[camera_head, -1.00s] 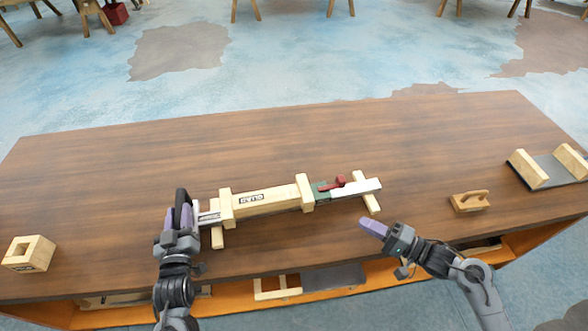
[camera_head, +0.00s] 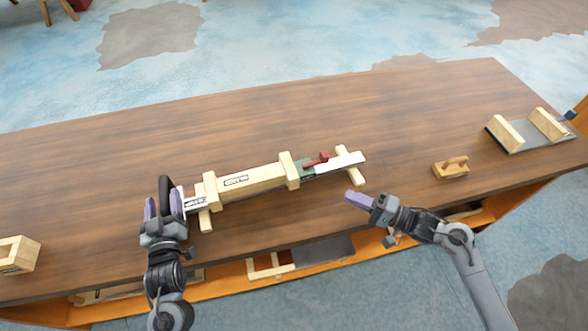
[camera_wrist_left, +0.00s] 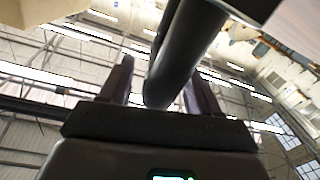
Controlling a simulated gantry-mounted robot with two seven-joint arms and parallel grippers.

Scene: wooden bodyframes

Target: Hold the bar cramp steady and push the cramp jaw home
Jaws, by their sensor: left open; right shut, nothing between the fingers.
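The bar cramp lies on the bench with a pale timber frame (camera_head: 255,180). Its silver bar (camera_head: 340,164) shows at the right, beside a green jaw (camera_head: 307,170) with a red lever (camera_head: 317,159). At the left end is a dark handle (camera_head: 165,187). My left gripper (camera_head: 163,207) is open with its purple fingers either side of the handle. In the left wrist view the dark handle (camera_wrist_left: 180,55) runs between the two spread fingers; contact is unclear. My right gripper (camera_head: 358,201) is shut and empty, just in front of the cramp's right end, apart from it.
A small wooden block with a grip (camera_head: 451,168) and a grey board with two timber blocks (camera_head: 508,132) lie at the right. A hollow wooden block (camera_head: 18,254) sits at the far left. The bench top (camera_head: 330,105) behind the cramp is clear.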

